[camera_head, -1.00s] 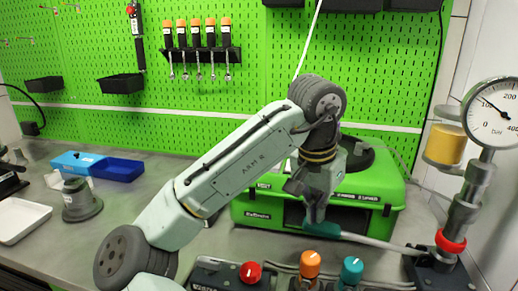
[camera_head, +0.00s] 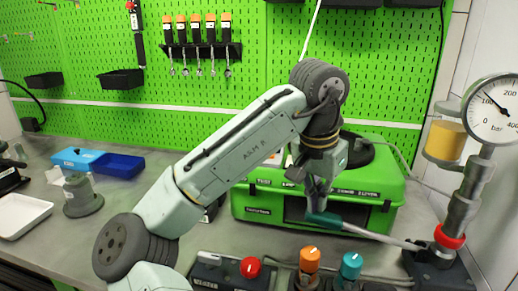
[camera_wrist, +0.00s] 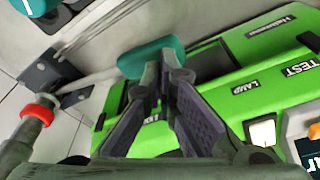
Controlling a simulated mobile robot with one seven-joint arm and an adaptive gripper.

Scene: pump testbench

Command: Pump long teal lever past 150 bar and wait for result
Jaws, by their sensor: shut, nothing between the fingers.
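The long lever has a teal handle (camera_head: 326,219) on a grey rod that runs right to the pump base (camera_head: 440,270). It is tilted, handle end raised. My gripper (camera_head: 314,207) is shut and empty, with its fingertips at the handle in the head view. In the wrist view the shut fingertips (camera_wrist: 166,70) overlap the teal handle (camera_wrist: 150,57); whether they touch it I cannot tell. The pressure gauge (camera_head: 493,110) stands above the pump column at the right. Its needle points near the 100 mark; the exact value is too small to read.
A green test case (camera_head: 380,180) stands close behind my gripper. Red, orange (camera_head: 309,260) and teal (camera_head: 350,267) knobs stand in front of the lever. A yellow cylinder (camera_head: 446,141) is beside the gauge. A blue tray (camera_head: 118,166) lies far left.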

